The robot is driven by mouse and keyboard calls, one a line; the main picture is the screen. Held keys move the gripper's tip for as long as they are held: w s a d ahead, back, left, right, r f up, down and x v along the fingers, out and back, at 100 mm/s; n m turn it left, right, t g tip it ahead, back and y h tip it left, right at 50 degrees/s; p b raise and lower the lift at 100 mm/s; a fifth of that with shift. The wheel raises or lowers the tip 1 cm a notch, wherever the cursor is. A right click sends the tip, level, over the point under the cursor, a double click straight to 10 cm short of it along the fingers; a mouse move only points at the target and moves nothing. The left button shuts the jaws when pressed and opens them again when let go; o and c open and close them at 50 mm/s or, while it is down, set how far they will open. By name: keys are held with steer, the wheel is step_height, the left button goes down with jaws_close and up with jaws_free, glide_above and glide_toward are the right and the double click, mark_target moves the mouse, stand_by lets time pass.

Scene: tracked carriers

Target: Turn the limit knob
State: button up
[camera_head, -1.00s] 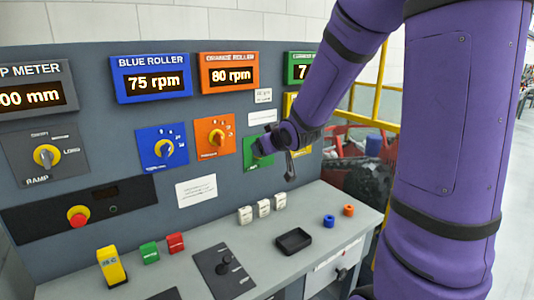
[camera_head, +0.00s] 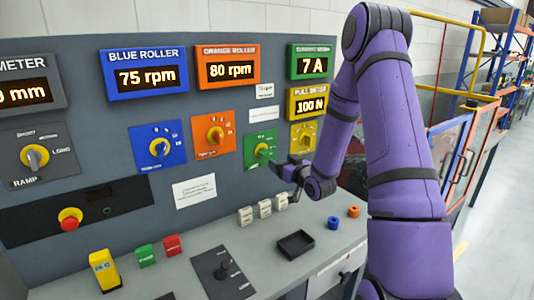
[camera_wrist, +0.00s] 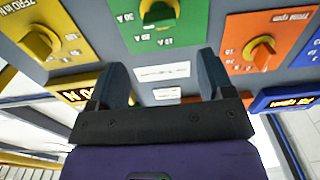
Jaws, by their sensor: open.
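The green plate (camera_head: 260,150) carries a yellow knob (camera_head: 262,150), below the green display reading 7 A (camera_head: 311,63). Its amp marks make it look like the limit knob, though its title is too small to read. In the wrist view the knob (camera_wrist: 158,12) is at the top edge, partly cut off, on the green plate (camera_wrist: 190,28). My gripper (camera_head: 283,170) is open and empty, just right of and below the knob in the head view. In the wrist view my two fingers (camera_wrist: 162,70) are spread below the knob, apart from it.
An orange plate knob (camera_head: 215,135) is left of the green one and a yellow plate knob (camera_head: 304,136) right. A blue plate knob (camera_head: 159,148) is further left.

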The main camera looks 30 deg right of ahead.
mark_target(267, 152)
steer(key=w, duration=1)
steer(key=shift+a, duration=0.2)
steer(key=c, duration=0.9)
